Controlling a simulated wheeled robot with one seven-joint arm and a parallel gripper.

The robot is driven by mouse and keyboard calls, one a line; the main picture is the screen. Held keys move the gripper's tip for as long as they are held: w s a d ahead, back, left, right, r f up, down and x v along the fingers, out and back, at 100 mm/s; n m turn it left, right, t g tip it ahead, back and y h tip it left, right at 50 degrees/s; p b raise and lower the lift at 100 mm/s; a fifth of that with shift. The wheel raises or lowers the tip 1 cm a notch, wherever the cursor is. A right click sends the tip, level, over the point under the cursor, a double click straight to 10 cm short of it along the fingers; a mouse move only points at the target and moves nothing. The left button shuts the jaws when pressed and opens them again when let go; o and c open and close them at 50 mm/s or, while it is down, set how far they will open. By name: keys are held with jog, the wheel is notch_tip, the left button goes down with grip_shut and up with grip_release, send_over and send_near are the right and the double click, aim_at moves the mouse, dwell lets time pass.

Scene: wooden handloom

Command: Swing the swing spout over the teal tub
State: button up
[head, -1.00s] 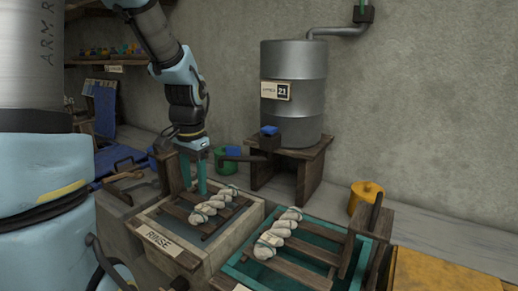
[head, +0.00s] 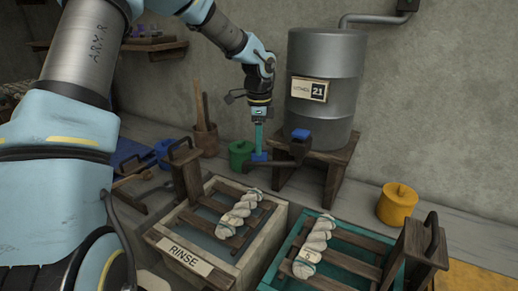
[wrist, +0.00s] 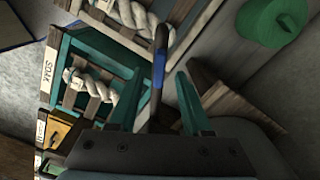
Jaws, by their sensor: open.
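The pale RINSE tub (head: 215,258) stands left of the teal tub. The grey tank (head: 327,85) sits on a wooden stand (head: 337,180) behind. A green pot (head: 240,153) is close to my gripper; a yellow pot (head: 397,204) is at the right. Upright wooden handles rise from the tubs.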

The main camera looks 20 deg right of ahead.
aim_at(269, 163)
jog(key=shift+f, duration=1.65)
grip_shut()
